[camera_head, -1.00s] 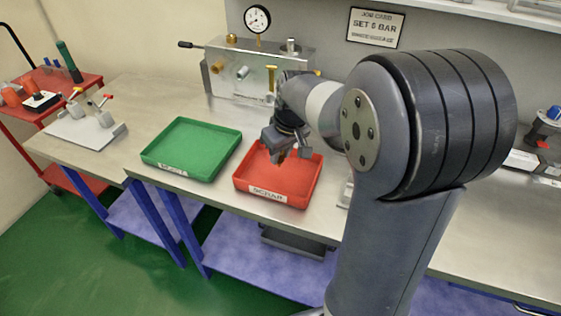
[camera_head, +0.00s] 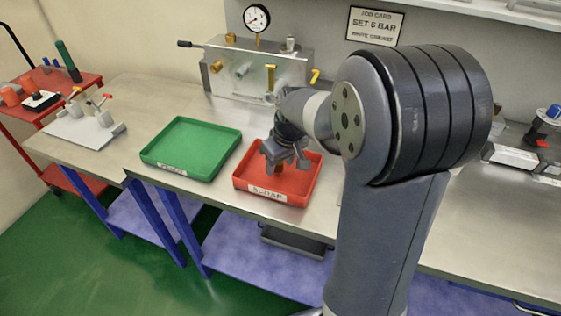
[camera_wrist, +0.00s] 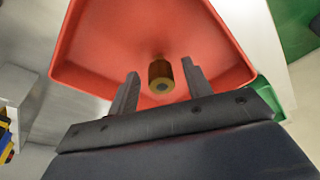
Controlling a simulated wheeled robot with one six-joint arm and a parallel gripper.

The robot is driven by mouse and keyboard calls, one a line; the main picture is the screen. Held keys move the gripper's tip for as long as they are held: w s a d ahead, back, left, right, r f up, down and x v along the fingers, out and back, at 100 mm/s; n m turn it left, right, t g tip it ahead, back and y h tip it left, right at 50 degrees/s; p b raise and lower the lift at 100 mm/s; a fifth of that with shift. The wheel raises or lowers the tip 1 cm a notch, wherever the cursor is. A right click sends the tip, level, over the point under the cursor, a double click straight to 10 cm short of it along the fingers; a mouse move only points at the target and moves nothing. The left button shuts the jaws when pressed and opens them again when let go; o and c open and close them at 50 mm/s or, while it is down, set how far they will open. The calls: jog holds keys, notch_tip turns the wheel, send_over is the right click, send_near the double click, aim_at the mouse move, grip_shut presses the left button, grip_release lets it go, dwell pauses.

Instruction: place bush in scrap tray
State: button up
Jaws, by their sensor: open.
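The bush (camera_wrist: 160,75) is a short brass-brown cylinder with a dark hole in its end. In the wrist view it lies between my two fingers, with a gap on each side. It is inside the outline of the red scrap tray (camera_wrist: 95,45); I cannot tell whether it touches the tray floor. In the head view the red tray (camera_head: 299,197) has a white label on its front, and a small brown part of the bush (camera_head: 274,169) shows under my gripper (camera_head: 284,162). My gripper is open, low over the tray.
A green tray (camera_head: 193,170) stands left of the red one on the metal bench. A valve block with a gauge (camera_head: 257,75) stands behind. A red trolley (camera_head: 80,95) is at the far left. Bare bench lies between the trays and the block.

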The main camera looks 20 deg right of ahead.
jog(key=shift+r, duration=0.1)
jog(key=v, duration=1.2)
jog(key=shift+c, duration=0.4)
